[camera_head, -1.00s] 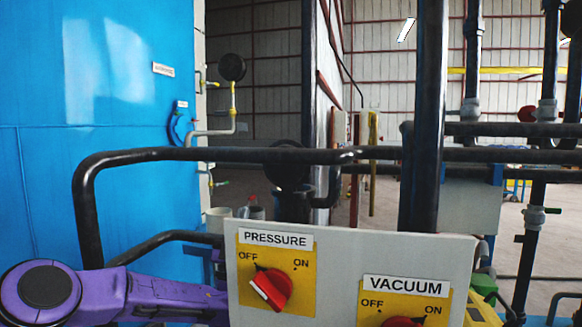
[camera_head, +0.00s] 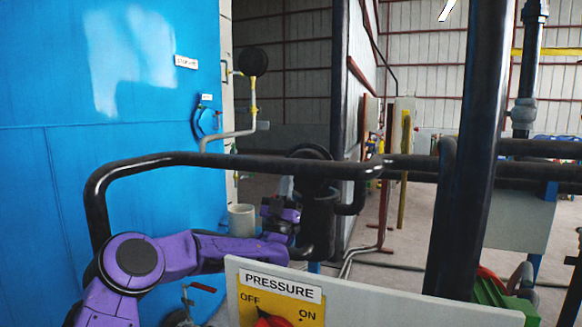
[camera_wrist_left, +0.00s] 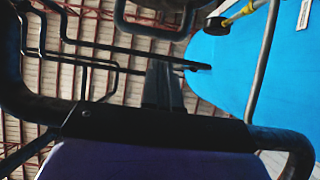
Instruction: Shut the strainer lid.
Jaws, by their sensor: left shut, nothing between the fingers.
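The strainer appears to be the dark upright cylinder (camera_head: 318,218) in the middle of the head view, behind the black rail. A round dark lid (camera_head: 312,162) stands raised above it, partly behind the rail. My left gripper (camera_head: 287,184) is just left of the lid, pointing up. Its fingers look closed and empty, and I cannot tell whether they touch the lid. In the left wrist view the shut fingers (camera_wrist_left: 163,84) point towards the ceiling. A dark curved part at that view's top may be the lid or its fitting. My right gripper is not in view.
The black rail (camera_head: 230,161) crosses in front of the strainer. The control panel (camera_head: 380,305) with a red pressure knob (camera_head: 272,318) is in the foreground. A thick black pipe (camera_head: 478,150) stands at right. The blue vessel (camera_head: 100,100) fills the left. A pale cup-like cylinder (camera_head: 241,217) is left of my wrist.

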